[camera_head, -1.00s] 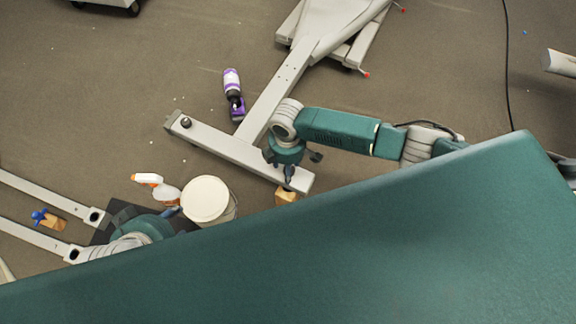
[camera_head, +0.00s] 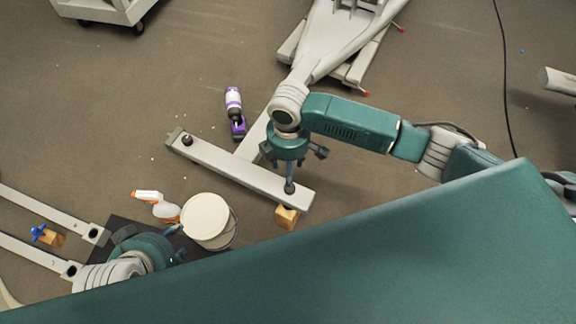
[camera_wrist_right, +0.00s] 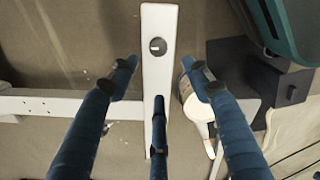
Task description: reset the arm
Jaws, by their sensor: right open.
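My right arm reaches in from the right in the head view, over a grey beam (camera_head: 240,172). Its gripper (camera_head: 291,168) points down with its fingers spread and nothing between them. In the right wrist view this gripper's blue fingers (camera_wrist_right: 160,95) are wide apart above the beam. My left gripper (camera_head: 160,240) is at the lower left in the head view, beside a white round bucket (camera_head: 208,216). Its fingers look spread and I see nothing held. Part of that arm is hidden behind my green body.
A wooden block (camera_head: 286,217) lies by the beam's near end. A cart (camera_head: 105,10) is at the top left. A black cable (camera_head: 503,80) runs on the right.

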